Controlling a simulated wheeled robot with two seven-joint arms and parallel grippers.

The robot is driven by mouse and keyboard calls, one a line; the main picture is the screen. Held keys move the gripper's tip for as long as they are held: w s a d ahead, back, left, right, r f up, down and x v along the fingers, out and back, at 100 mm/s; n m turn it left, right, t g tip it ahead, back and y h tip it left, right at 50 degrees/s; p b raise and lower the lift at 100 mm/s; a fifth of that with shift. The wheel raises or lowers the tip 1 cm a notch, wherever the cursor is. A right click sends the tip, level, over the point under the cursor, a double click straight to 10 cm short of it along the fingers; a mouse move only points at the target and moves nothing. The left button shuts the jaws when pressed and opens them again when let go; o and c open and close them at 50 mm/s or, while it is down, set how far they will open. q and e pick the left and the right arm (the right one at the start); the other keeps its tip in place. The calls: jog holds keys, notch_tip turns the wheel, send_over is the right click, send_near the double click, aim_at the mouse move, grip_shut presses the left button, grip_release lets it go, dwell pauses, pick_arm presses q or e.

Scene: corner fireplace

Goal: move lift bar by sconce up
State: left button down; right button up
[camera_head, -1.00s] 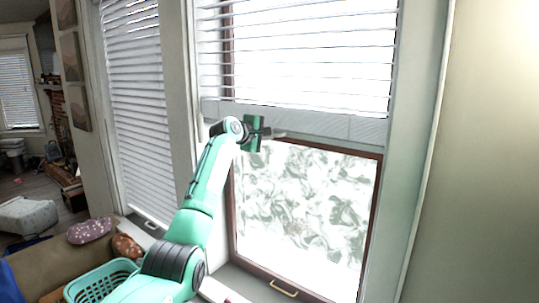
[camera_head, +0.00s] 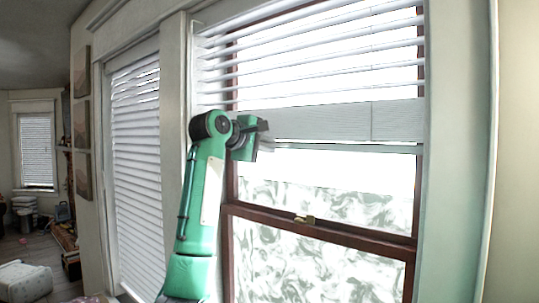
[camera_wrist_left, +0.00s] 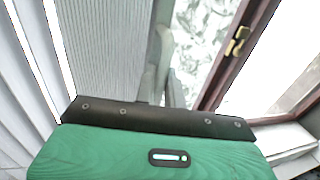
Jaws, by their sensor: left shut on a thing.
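The lift bar (camera_head: 350,147) is the pale bottom rail of the white blind on the large window. It hangs level under a stack of gathered slats (camera_head: 345,122), above the window's brown middle rail. My left gripper (camera_head: 267,143) is shut on the bar near its left end, with the arm reaching up from below. In the left wrist view the fingers (camera_wrist_left: 158,72) close at the bar's edge, beside the pleated stack (camera_wrist_left: 105,45). The green gripper body hides part of the grip. My right gripper is out of view.
A brass latch (camera_head: 304,219) sits on the brown middle rail (camera_head: 330,233) below the bar. A second blind (camera_head: 137,170) covers the narrower window at left. Spread slats (camera_head: 320,60) hang above the stack. Bare wall (camera_head: 517,170) is at right.

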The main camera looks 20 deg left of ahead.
pick_arm(q)
jog(key=shift+s+r, duration=0.1)
jog(key=shift+r, duration=0.35)
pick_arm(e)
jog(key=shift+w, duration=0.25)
pick_arm(q)
jog(key=c, duration=1.6)
grip_release()
jog(key=shift+w+f, duration=0.15)
jog(key=shift+w, duration=0.05)
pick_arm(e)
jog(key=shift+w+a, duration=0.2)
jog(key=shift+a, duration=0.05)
